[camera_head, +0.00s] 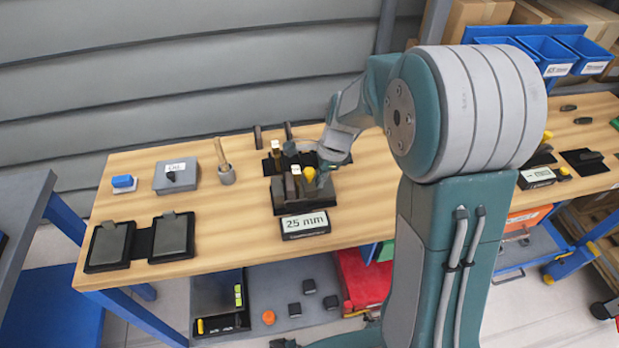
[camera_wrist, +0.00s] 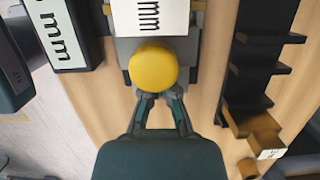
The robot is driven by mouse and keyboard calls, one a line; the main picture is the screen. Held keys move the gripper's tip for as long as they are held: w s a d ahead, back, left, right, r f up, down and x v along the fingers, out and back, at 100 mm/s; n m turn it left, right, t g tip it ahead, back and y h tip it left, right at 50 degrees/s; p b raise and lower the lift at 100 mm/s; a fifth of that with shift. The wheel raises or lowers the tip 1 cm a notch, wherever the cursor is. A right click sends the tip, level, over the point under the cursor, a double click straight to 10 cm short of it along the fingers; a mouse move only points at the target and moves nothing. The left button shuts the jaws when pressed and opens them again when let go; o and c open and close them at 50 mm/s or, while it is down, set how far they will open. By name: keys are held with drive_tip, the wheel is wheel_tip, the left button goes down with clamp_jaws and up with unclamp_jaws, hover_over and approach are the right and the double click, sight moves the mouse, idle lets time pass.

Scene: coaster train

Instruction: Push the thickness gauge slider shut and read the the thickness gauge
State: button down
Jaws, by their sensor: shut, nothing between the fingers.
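The thickness gauge is a dark block assembly on the wooden bench, with a round yellow knob (camera_head: 309,174) on its slider. A display box (camera_head: 306,224) reading "25 mm" stands in front of it. In the head view my gripper (camera_head: 326,163) is just behind and right of the knob, partly hidden.
A dark stepped rack (camera_wrist: 255,65) stands close on the right in the wrist view. A second display (camera_head: 537,177) reading "mm" with an unclear value is at the right. Bare bench lies between.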

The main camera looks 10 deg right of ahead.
sight(314, 180)
drive_tip(key=shift+a, duration=0.75)
idle(0.5)
drive_tip(key=shift+v, duration=3.1)
drive_tip(key=v, duration=1.2)
drive_tip(key=s+n+t+h, duration=0.2)
drive_tip(key=s+n+t, duration=0.3)
drive_tip(key=s+n, duration=1.3)
drive_tip(key=shift+s+a+f+t+h, duration=0.3)
drive_tip(key=shift+s+a+h, duration=0.1)
drive_tip(key=shift+s, duration=1.05)
